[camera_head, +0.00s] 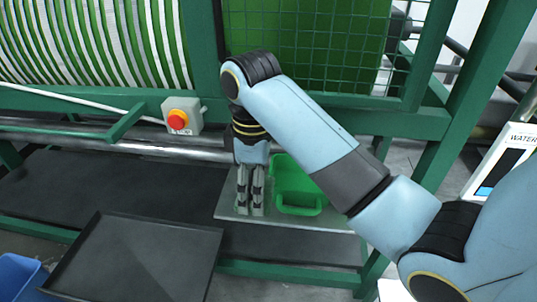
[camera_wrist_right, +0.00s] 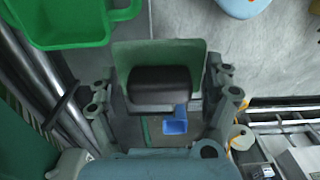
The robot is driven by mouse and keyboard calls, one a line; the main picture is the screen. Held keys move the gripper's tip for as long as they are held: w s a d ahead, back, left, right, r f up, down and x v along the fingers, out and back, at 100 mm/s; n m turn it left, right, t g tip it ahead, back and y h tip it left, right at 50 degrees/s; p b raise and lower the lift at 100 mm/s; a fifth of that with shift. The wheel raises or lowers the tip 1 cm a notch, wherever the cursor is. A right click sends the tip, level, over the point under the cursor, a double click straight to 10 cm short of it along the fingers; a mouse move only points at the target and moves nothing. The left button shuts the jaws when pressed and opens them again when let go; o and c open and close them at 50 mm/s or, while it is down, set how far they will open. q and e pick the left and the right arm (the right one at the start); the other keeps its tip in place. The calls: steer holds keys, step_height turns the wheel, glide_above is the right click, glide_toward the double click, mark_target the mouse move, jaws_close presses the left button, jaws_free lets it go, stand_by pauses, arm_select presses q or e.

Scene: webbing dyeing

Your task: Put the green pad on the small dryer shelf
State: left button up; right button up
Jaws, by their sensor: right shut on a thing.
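My right gripper (camera_head: 250,208) points down over a grey metal shelf plate (camera_head: 325,222) on the green machine frame, just left of a green bin (camera_head: 297,182). In the right wrist view the fingers (camera_wrist_right: 160,92) are shut on the green pad (camera_wrist_right: 195,50), a flat green piece with a black block-like part (camera_wrist_right: 160,85) between the fingers. The pad cannot be made out in the head view. Whether it touches the plate, I cannot tell. The left gripper is not in view.
A black tray (camera_head: 140,255) lies at the lower left. A red stop button (camera_head: 177,120) sits on a grey box above a metal roller. A green mesh guard (camera_head: 345,45) stands behind my right arm. A blue container (camera_head: 18,275) shows at the left edge.

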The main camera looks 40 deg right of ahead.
steer(key=w+d+f, duration=0.1)
steer(key=w, duration=0.1)
steer(key=w+d+f, duration=0.1)
steer(key=w, duration=0.1)
steer(key=w+d+f, duration=0.1)
steer(key=w+f, duration=0.1)
steer(key=w, duration=0.1)
steer(key=w+d+f, duration=0.1)
steer(key=w+f, duration=0.1)
steer(key=shift+w+d+f, duration=0.2)
steer(key=shift+w+d, duration=0.1)
steer(key=shift+w, duration=0.05)
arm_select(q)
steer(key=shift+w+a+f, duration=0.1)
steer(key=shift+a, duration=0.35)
arm_select(e)
steer(key=shift+f, duration=1.95)
steer(key=o, duration=1)
steer(key=shift+f, duration=0.15)
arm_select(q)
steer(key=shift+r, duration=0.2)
arm_select(e)
step_height(320, 180, up, 12)
steer(key=shift+r, duration=0.15)
steer(key=shift+a, duration=0.15)
